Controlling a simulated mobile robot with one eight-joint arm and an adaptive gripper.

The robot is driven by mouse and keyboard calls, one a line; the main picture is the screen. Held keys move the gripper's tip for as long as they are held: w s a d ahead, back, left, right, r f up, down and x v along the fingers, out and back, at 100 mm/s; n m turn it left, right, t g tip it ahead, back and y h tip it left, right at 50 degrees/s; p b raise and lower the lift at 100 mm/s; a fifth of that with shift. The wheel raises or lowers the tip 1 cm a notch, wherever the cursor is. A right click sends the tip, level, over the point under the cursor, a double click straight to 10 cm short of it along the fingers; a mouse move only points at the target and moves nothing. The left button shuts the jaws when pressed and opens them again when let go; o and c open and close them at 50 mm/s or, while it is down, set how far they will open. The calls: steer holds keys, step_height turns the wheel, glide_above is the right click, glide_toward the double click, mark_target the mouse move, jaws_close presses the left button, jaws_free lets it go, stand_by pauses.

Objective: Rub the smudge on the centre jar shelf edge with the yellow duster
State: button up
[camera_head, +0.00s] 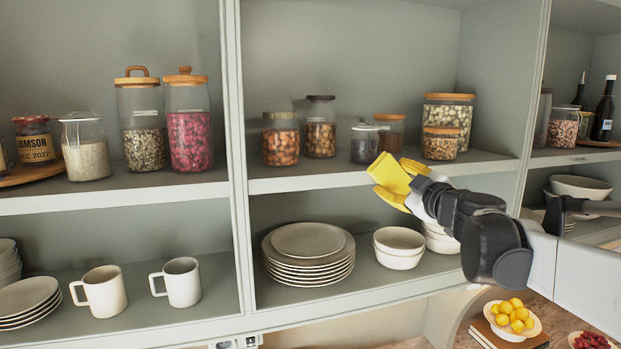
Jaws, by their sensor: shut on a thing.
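The yellow duster (389,176) is held in my gripper (414,188), which is shut on it. The duster overlaps the front edge of the centre jar shelf (310,183), right of the middle of that shelf. I cannot tell whether it touches the edge or hangs just in front of it. No smudge can be made out on the visible edge. The part behind the duster and gripper is hidden. My arm comes in from the lower right.
Below are stacked plates (308,240) and bowls (399,241). Shelf uprights (233,120) bound the bay. A fruit bowl (512,333) stands lower right.

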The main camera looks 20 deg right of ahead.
steer(key=d+b, duration=0.1)
steer(key=d, duration=1.1)
steer(key=shift+w, duration=0.3)
stand_by(0.5)
steer(key=shift+a, duration=0.1)
steer(key=shift+s+a, duration=0.2)
steer(key=shift+a, duration=5.8)
steer(key=shift+s, duration=0.15)
steer(key=shift+s+d+p, duration=0.15)
steer(key=shift+s+p, duration=0.25)
steer(key=shift+s, duration=2.4)
steer(key=shift+s, duration=0.15)
